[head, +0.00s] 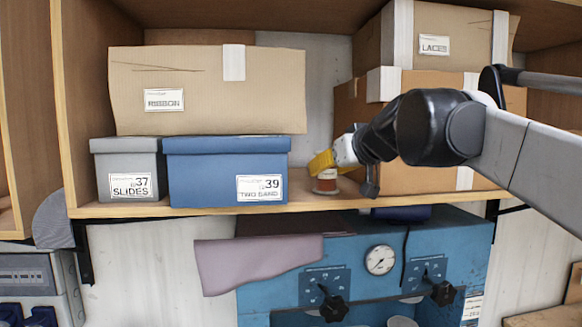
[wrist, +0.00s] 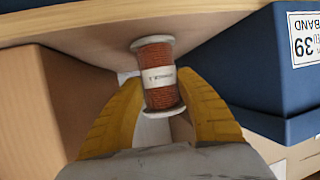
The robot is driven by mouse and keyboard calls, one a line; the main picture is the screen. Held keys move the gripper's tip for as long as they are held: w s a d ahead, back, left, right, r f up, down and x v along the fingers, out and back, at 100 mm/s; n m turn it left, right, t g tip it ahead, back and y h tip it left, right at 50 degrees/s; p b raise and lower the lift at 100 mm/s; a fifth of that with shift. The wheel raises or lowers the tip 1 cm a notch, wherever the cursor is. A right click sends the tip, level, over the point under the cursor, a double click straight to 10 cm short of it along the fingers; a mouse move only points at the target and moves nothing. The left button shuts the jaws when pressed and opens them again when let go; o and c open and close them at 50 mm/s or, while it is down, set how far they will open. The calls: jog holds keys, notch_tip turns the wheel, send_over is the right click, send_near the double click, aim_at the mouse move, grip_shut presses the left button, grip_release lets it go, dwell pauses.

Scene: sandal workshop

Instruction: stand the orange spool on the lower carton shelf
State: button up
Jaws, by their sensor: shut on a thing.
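The orange spool (head: 327,184) is upright at the lower carton shelf (head: 330,203), in the gap right of the blue box. Its lower flange looks level with the board, but I cannot tell whether it touches. My gripper (head: 323,163) has its yellow fingers around the spool's upper part, hiding its top in the head view. In the wrist view the spool (wrist: 157,76), with pale flanges, orange thread and a white label band, shows between the two yellow fingers (wrist: 158,84). My gripper is shut on it.
The blue box (head: 228,172) and a grey box (head: 130,172) stand left of the spool, under a RIBBON carton (head: 208,92). Large cartons (head: 430,170) stand right, behind my arm. The gap between is narrow. A blue machine (head: 370,270) stands below the shelf.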

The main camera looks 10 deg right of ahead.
jog(key=shift+f, duration=0.15)
jog(key=o, duration=1.2)
jog(key=shift+c, duration=0.2)
jog(key=shift+s+r, duration=0.2)
jog(key=shift+r, duration=0.05)
jog(key=b+v, duration=0.1)
jog(key=v, duration=1.1)
jog(key=s+f+m+g+h, duration=0.1)
jog(key=s+f, duration=0.5)
jog(key=f, duration=0.8)
jog(key=s+a+f+g+h, duration=0.1)
jog(key=s+f+g, duration=0.2)
jog(key=f, duration=1.2)
jog(key=s+f+m+g+h, duration=0.1)
jog(key=s+f+g, duration=0.1)
jog(key=s+f, duration=0.8)
notch_tip(320, 180, down, 5)
jog(key=shift+a+r+m, duration=0.1)
jog(key=shift+a+m, duration=0.2)
jog(key=shift+a, duration=0.1)
